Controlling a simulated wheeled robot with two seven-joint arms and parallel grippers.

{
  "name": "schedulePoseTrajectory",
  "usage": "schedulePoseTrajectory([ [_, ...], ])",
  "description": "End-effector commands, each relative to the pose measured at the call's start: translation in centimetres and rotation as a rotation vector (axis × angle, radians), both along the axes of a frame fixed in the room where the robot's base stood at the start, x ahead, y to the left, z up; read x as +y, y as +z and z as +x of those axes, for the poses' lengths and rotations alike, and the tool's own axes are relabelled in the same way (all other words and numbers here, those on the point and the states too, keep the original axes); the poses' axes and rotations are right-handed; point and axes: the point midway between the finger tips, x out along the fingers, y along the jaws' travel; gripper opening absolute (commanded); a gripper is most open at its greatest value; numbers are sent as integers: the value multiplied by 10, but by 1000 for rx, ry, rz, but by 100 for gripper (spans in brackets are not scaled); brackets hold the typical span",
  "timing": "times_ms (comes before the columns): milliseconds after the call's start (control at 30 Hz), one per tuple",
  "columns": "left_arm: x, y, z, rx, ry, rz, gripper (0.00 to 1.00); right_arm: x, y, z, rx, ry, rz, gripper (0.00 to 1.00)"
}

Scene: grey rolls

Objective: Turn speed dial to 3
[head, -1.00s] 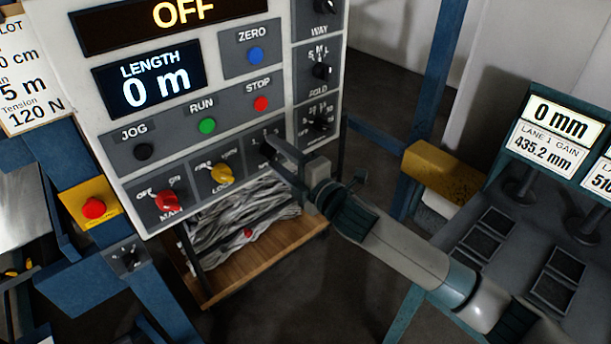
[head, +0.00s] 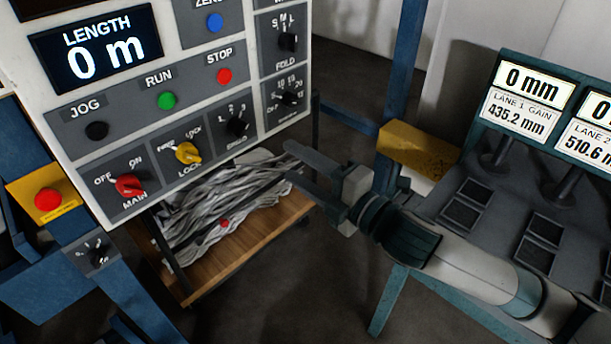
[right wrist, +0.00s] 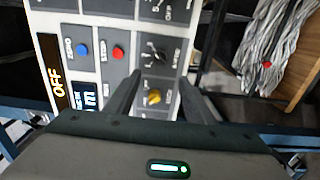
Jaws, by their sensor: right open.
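The speed dial (head: 238,127) is a black knob with the marks 1, 2, 3 above it, low on the control panel, right of the yellow lock knob. It is too small to read its pointer surely. In the right wrist view the dial (right wrist: 155,57) shows ahead, beyond and between my finger lines. My right gripper (head: 290,163) is open and empty, apart from the panel, to the right of and below the dial. Its two dark fingers also show in the right wrist view (right wrist: 158,88). My left gripper is not in view.
The yellow lock knob (head: 187,153) and red main knob (head: 128,185) sit left of the dial. The fold-side knob (head: 290,98) is at right. A wooden cart (head: 255,240) with grey strips stands below. A yellow block (head: 418,150) and blue post are right.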

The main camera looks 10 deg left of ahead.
Motion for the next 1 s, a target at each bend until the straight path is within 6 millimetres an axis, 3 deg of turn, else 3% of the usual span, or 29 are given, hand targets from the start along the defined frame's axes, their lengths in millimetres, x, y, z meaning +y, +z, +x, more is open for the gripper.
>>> schedulePoseTrajectory([
  [200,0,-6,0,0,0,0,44,-13,0,-10,0,0,0,49],
  [733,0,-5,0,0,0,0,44,-14,0,-10,1,-1,1,49],
  [867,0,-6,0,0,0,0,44,-15,-8,-3,22,-16,9,49],
  [1000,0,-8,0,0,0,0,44,-22,-35,23,91,-69,35,49],
])
